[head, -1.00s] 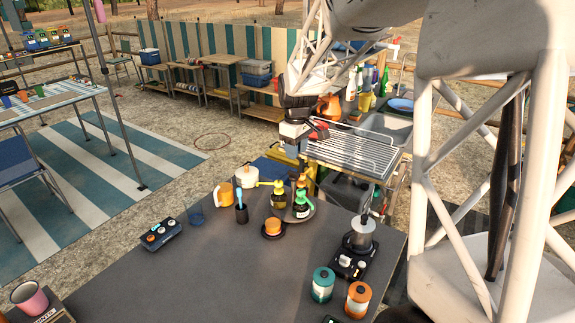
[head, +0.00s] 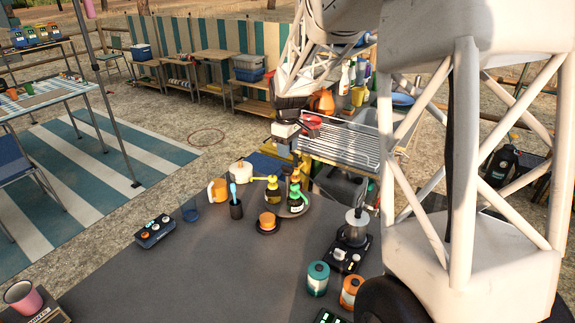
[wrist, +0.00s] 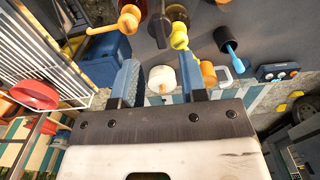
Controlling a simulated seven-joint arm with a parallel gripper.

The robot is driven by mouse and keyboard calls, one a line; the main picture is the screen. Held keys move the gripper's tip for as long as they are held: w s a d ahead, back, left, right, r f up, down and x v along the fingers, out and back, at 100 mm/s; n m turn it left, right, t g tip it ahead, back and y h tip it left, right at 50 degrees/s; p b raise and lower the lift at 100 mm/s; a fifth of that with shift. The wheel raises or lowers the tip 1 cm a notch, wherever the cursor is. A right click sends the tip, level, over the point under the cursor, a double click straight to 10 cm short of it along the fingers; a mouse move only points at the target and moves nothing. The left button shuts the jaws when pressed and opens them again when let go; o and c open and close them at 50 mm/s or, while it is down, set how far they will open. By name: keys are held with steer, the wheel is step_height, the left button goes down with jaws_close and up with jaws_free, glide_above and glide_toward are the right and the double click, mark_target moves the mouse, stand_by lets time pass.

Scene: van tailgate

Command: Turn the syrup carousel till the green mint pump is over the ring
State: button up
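The syrup carousel (head: 302,211) is a round dark tray near the table's far edge, carrying pump bottles. The green mint pump (head: 296,190) is at its front right. A yellow pump (head: 271,184) is on the left, its spout pointing left; an orange pump is partly hidden behind the green one. An orange cup (head: 268,218) stands on a dark round base in front; I cannot tell whether this base is the ring. My gripper (head: 283,149) hangs beyond the carousel, apart from it. In the wrist view my gripper (wrist: 159,66) is open and empty; yellow (wrist: 179,36) and orange (wrist: 128,17) pump heads show above.

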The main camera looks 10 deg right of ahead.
mark_target(287, 167)
steer(key=shift+f, duration=3.15)
jaws_close()
